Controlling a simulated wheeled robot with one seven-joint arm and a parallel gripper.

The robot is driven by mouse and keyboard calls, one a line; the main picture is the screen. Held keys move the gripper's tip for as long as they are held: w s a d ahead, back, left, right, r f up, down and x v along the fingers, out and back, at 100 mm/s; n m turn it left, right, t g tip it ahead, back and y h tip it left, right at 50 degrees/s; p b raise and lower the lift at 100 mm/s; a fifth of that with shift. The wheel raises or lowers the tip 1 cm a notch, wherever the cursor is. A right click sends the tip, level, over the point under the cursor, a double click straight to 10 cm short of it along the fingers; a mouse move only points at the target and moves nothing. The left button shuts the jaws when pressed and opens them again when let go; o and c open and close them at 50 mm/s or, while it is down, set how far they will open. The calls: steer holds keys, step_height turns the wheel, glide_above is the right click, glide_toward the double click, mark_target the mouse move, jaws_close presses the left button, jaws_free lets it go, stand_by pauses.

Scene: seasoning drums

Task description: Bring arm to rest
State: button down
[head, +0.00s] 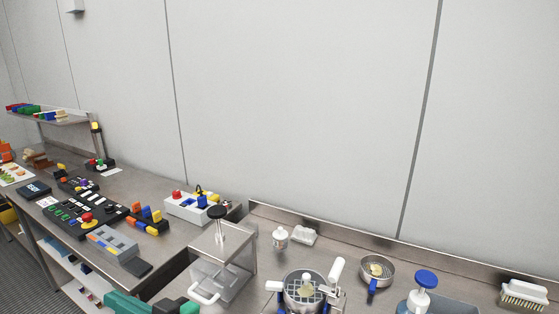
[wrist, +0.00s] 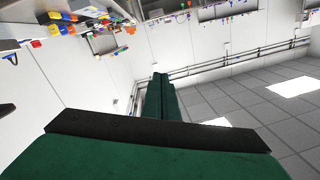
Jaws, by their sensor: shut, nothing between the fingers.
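My gripper (wrist: 158,82) shows in the wrist view as two long green fingers lying together, with nothing between them. A black bar and a wide green part of it fill the bottom of that view. In the head view green parts of my arm show at the bottom edge, left of the middle, in front of the steel counter (head: 150,187). The fingertips cannot be made out there. The wrist view looks out over floor and walls, with the room appearing tilted, and no object touches the fingers.
A round pan with a grid (head: 304,290), a small strainer (head: 377,271), a blue-topped stamp (head: 425,280) and a brush (head: 524,294) are on the right. Grey tiled floor (wrist: 235,105) is open in the wrist view.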

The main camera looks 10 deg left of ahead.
steer(key=w+d+f+m+t, duration=0.1)
steer(key=w+d+m+t, duration=0.3)
steer(key=m+t, duration=0.15)
steer(key=s+d+f+m+t+h, duration=0.3)
steer(key=d+f+m+t+h, duration=0.65)
steer(key=d+f, duration=0.65)
steer(key=s+d+f+n+g+h, duration=0.1)
steer(key=s+d+f, duration=0.3)
steer(key=s, duration=0.4)
steer(key=s+d+f+n+g+h, duration=0.1)
steer(key=s+d+f+n+h, duration=0.1)
steer(key=s+d+f+h, duration=0.2)
steer(key=s+d+f+n+g+h, duration=0.1)
steer(key=s+d+f, duration=0.4)
steer(key=s, duration=0.8)
steer(key=d+g+h, duration=0.1)
steer(key=d, duration=0.2)
steer(key=shift+n+h, duration=0.3)
steer(key=shift+h, duration=0.05)
steer(key=shift+f, duration=0.15)
